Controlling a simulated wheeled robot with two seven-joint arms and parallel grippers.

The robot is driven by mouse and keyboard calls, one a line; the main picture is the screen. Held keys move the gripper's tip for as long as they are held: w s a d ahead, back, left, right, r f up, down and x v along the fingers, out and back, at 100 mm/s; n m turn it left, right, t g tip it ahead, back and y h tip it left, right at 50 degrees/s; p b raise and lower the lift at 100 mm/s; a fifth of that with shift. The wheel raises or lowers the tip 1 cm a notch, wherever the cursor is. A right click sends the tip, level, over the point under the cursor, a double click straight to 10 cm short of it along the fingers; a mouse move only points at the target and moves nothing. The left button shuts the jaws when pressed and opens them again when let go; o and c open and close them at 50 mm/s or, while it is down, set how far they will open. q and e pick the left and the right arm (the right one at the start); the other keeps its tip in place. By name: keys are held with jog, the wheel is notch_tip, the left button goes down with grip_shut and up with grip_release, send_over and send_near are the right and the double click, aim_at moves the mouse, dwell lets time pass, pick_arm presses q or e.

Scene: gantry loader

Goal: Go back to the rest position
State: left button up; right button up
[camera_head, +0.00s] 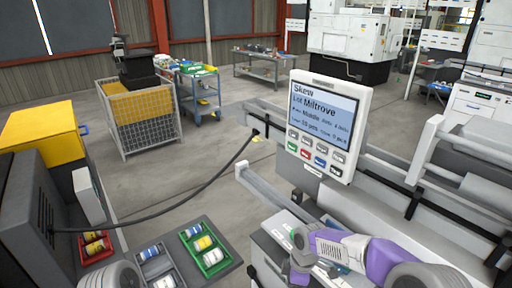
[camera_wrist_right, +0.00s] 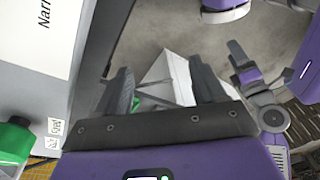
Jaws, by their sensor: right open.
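My right gripper (camera_head: 296,258) is at the lower right in the head view, above a pale surface below the display panel. In the right wrist view its two dark fingers (camera_wrist_right: 162,88) stand apart. A white box-like thing (camera_wrist_right: 165,68) shows beyond them; nothing is seen clamped between the fingers. Another purple arm part of mine with dark, finger-like ends (camera_wrist_right: 243,66) shows at the right of the wrist view. It may be my left gripper, but its opening is unclear. No left gripper shows in the head view.
A display panel (camera_head: 322,125) reads "Skew", "Lot Miltrove". Rails (camera_head: 265,195) run below it. At lower left are a green tray (camera_head: 215,262) and a red tray (camera_head: 97,249) of small containers. A mesh cage (camera_head: 143,125) and a blue cart (camera_head: 203,100) stand behind. Open floor lies between.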

jog(key=s+f+m+b, duration=0.4)
jog(key=s+f+m, duration=0.2)
jog(key=f, duration=0.6)
jog(key=s+f+m+y+b, duration=0.1)
jog(key=s+f+m+b, duration=0.3)
jog(key=f, duration=0.8)
jog(key=s+f+m+t+y+b, duration=0.1)
jog(key=s+f+m+b, duration=0.3)
jog(key=s+f+m, duration=0.5)
notch_tip(320, 180, down, 3)
jog(key=shift+s+a+f, duration=0.15)
jog(key=shift+s+a, duration=0.25)
jog(key=shift+s, duration=0.6)
jog(key=shift+b, duration=0.3)
